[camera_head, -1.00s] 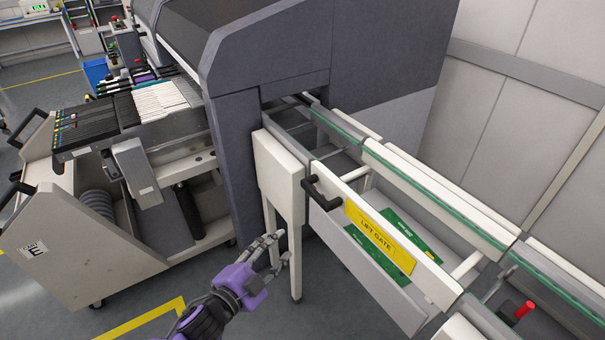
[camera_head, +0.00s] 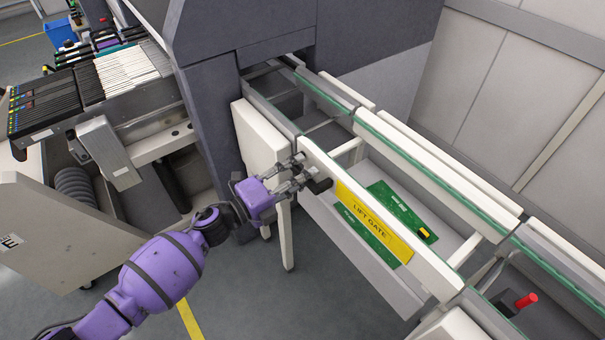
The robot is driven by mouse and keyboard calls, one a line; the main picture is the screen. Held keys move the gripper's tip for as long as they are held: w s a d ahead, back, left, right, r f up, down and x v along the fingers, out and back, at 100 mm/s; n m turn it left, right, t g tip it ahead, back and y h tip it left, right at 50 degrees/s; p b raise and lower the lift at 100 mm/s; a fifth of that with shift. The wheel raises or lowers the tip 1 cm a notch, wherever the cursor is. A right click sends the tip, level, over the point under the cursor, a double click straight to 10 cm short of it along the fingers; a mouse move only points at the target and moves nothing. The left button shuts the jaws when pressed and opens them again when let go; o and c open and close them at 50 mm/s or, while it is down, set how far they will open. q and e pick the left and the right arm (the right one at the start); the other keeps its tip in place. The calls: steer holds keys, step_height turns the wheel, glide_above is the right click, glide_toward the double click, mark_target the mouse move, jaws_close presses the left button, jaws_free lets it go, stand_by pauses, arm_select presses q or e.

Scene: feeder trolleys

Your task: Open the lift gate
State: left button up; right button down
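The lift gate (camera_head: 436,270) is a white conveyor section with a yellow "LIFT GATE" label (camera_head: 372,221). It lies level, in line with the rails on both sides. Its black handle (camera_head: 320,185) is on the front face at the left end, mostly covered by my fingers. My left gripper (camera_head: 298,178) comes from the lower left, with its fingers at the handle. I cannot tell whether they are closed around it. My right gripper is not in view.
Green circuit boards (camera_head: 400,212) lie in the tray under the gate. A white panel on legs (camera_head: 262,150) stands left of the handle, beside the grey machine (camera_head: 240,40). A feeder trolley (camera_head: 60,235) is at the left. A red knob (camera_head: 527,300) is at the lower right.

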arm_select(q)
steer(key=shift+w+d, duration=0.15)
steer(key=shift+d, duration=0.1)
jaws_close()
stand_by(0.3)
